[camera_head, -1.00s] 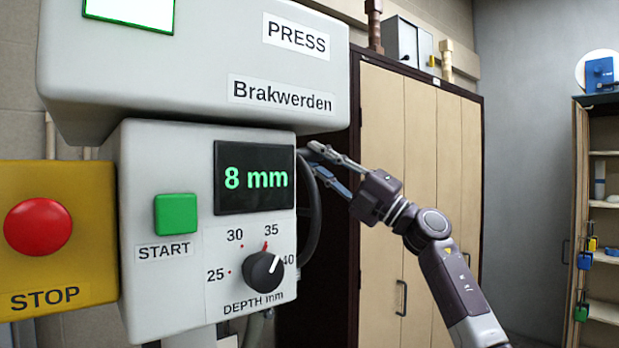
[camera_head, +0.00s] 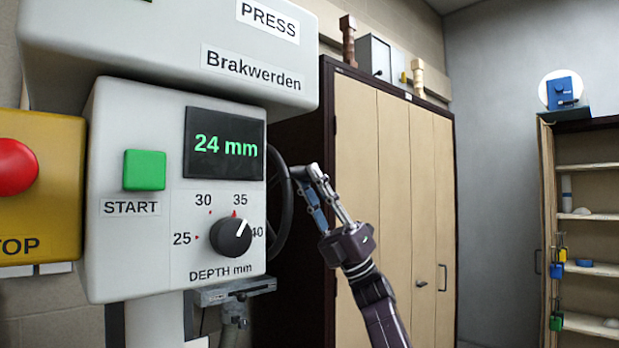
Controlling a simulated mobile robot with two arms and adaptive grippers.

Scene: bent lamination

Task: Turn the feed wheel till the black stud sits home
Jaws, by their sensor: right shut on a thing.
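The feed wheel (camera_head: 288,215) is a dark, thin-rimmed wheel on the right side of the grey press (camera_head: 105,235), seen nearly edge-on and partly hidden by the housing. My right gripper (camera_head: 303,173) is shut on the wheel's rim at its upper right, with the arm rising from below. The display (camera_head: 224,144) reads 24 mm in green. The black depth knob (camera_head: 231,237) has its white pointer between 35 and 40. I cannot make out the black stud. My left gripper is out of view.
A green START button (camera_head: 144,170) and a red STOP button (camera_head: 14,167) on a yellow box sit on the left. A tall beige cabinet (camera_head: 400,200) stands behind my right arm. A metal bracket (camera_head: 235,290) shows under the press. Open shelves (camera_head: 590,168) stand at far right.

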